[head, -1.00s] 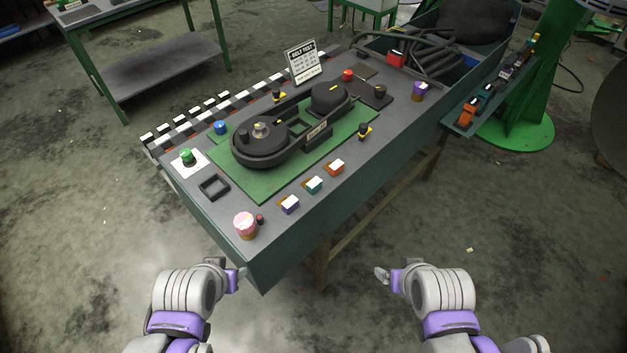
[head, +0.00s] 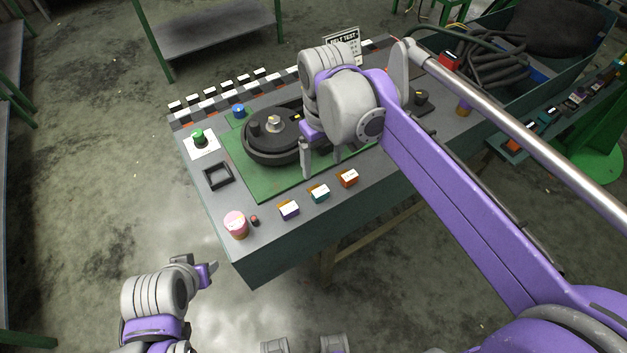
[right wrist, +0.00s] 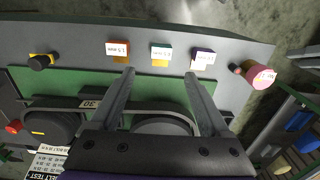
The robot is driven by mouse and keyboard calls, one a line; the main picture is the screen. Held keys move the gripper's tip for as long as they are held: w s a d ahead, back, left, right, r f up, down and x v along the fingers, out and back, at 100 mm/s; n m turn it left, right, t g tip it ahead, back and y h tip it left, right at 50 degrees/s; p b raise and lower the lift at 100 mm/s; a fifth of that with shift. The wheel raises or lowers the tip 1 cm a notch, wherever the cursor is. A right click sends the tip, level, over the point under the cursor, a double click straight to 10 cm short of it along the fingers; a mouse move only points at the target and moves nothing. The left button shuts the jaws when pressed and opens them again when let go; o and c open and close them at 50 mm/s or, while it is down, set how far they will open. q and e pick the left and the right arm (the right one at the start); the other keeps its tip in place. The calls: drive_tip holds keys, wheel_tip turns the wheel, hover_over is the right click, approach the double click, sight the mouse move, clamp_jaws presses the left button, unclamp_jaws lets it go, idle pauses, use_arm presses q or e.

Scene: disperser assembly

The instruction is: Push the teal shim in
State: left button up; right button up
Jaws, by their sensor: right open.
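The teal shim (head: 319,194) with a white label stands at the table's front edge, between the purple shim (head: 289,210) and the orange shim (head: 347,178). In the right wrist view the teal shim (right wrist: 161,52) lies ahead of the gap between the fingers. My right gripper (head: 322,158) is open and empty, pointing down over the green plate's front edge, behind the teal shim and apart from it. It also shows in the right wrist view (right wrist: 159,74). My left gripper (head: 205,270) is off the table at lower left; its jaw opening is unclear.
The black belt unit (head: 272,140) on the green plate (head: 236,150) is partly hidden by my right arm. A pink-topped cylinder (head: 235,224), a black square frame (head: 218,176) and a green button (head: 198,136) are to the left. A yellow-black knob (right wrist: 41,61) stands beyond the orange shim.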

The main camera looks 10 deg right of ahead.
sight(321, 191)
wheel_tip(321, 191, down, 11)
drive_tip(key=shift+s+a+r+b, duration=0.1)
drive_tip(key=shift+r+b, duration=0.1)
drive_tip(key=shift+b, duration=0.15)
clamp_jaws()
idle(0.4)
idle(1.0)
